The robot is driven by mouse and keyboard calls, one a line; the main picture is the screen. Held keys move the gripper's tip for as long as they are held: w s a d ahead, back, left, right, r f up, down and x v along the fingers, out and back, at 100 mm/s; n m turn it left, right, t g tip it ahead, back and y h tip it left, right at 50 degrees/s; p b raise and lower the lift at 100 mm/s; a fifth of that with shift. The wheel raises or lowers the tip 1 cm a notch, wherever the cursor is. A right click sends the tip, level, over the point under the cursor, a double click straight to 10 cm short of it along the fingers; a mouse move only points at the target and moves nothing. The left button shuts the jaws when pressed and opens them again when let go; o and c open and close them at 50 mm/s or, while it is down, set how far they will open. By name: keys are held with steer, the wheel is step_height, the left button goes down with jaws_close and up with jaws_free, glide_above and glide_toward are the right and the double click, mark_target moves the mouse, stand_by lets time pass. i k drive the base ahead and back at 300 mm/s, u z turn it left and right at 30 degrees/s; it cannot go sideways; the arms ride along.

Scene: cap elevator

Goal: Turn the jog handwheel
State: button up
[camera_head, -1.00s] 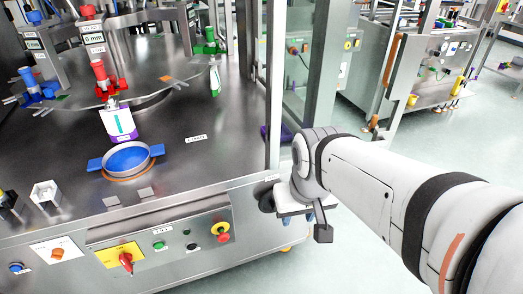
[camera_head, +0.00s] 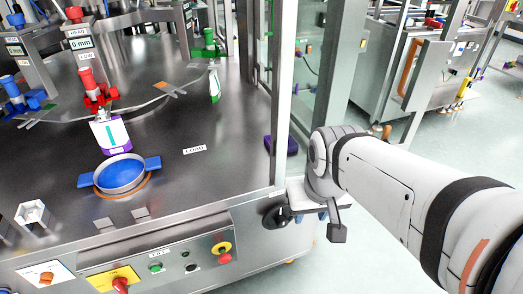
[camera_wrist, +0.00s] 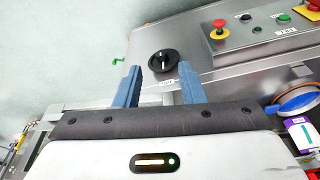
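The jog handwheel is a round black wheel with a pale grip line (camera_wrist: 162,62) on the machine's steel panel, with a small label just below it in the wrist view. In the head view it shows as a dark disc (camera_head: 275,217) at the machine's right front corner. My gripper (camera_wrist: 158,68) is open and empty, with its two blue fingers apart. In the wrist view the wheel appears between and just beyond the fingertips; I cannot tell whether they touch it. In the head view my gripper (camera_head: 328,213) is just right of the wheel.
A red emergency button on a yellow base (camera_head: 222,250) and a green button (camera_head: 155,267) are on the same front panel. A blue-filled dish (camera_head: 121,173) and a white-and-purple bottle (camera_head: 111,134) stand on the steel deck. Pale floor lies right of the machine.

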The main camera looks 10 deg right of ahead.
mark_target(279, 217)
steer(key=i, duration=0.2)
steer(key=z, duration=1.45)
steer(key=k, duration=1.6)
steer(key=u, duration=0.65)
steer(key=i, duration=1)
steer(key=u, duration=0.05)
